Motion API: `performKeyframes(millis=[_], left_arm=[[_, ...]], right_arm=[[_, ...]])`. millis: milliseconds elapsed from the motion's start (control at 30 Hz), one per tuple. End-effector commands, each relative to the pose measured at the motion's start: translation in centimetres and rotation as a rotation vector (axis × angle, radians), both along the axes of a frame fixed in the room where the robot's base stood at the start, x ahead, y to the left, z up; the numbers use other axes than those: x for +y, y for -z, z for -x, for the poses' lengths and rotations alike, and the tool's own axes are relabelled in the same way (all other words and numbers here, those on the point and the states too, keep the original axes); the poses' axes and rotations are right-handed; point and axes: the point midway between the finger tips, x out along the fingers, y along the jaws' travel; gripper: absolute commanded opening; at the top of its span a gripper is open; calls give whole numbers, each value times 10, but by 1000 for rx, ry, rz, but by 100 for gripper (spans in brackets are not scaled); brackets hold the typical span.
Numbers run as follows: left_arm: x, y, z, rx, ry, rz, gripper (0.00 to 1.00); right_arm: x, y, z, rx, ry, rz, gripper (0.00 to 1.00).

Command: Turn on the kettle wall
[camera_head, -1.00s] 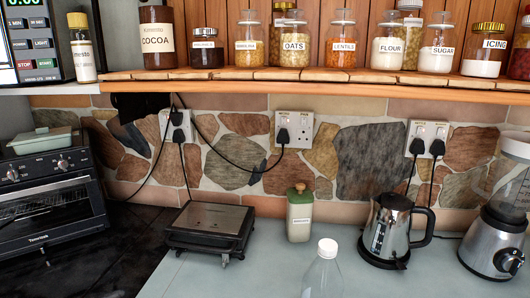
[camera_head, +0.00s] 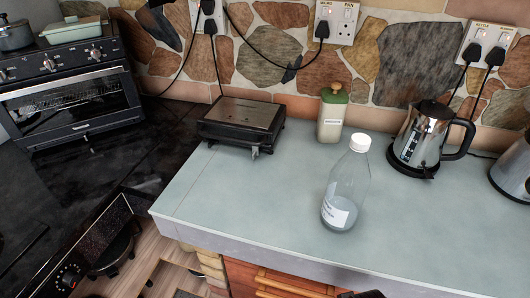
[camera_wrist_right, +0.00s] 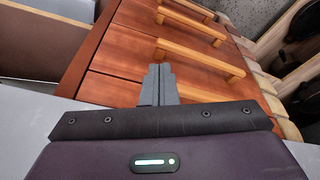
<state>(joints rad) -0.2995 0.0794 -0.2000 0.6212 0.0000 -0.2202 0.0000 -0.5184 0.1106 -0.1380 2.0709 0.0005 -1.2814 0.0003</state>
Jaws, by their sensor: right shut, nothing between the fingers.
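The kettle wall socket (camera_head: 487,42) is a white plate at the upper right in the head view, with a label reading kettle and two black plugs in it. Its switch positions are too small to tell. The silver and black kettle (camera_head: 416,136) stands on the counter below it. My right gripper (camera_wrist_right: 160,72) is shut and empty in the right wrist view, in front of wooden drawers and well away from the socket. Only a dark bit that may be my right arm shows at the head view's bottom edge. My left gripper is not in view.
A clear bottle (camera_head: 343,190) stands near the front of the grey counter (camera_head: 255,205). A green-lidded jar (camera_head: 332,115) and a black grill (camera_head: 240,122) stand behind it. An oven (camera_head: 70,100) is at left. Wooden drawers (camera_wrist_right: 120,55) lie below the counter.

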Motion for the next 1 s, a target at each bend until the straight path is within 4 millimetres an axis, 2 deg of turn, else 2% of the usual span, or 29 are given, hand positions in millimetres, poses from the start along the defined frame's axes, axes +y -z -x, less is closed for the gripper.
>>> performKeyframes(millis=[33,167,200,267,300,400,500,600,700,833,1000], left_arm=[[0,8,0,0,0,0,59],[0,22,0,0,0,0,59],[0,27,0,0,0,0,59],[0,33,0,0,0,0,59],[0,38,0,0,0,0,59],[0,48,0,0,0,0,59],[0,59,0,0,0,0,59],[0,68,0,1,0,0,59],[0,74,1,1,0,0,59],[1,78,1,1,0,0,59],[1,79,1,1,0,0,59]], right_arm=[[0,33,3,16,-2,1,0],[-1,120,15,43,-7,4,0],[-2,149,22,53,-9,5,0],[-4,191,36,67,-11,7,0],[-6,218,46,76,-13,8,0],[-10,282,79,99,-19,11,0],[-17,337,120,123,-25,14,0],[-25,378,161,142,-28,17,0],[-32,405,196,157,-32,20,0],[-37,421,224,166,-36,21,0],[-40,426,235,168,-37,22,0]])
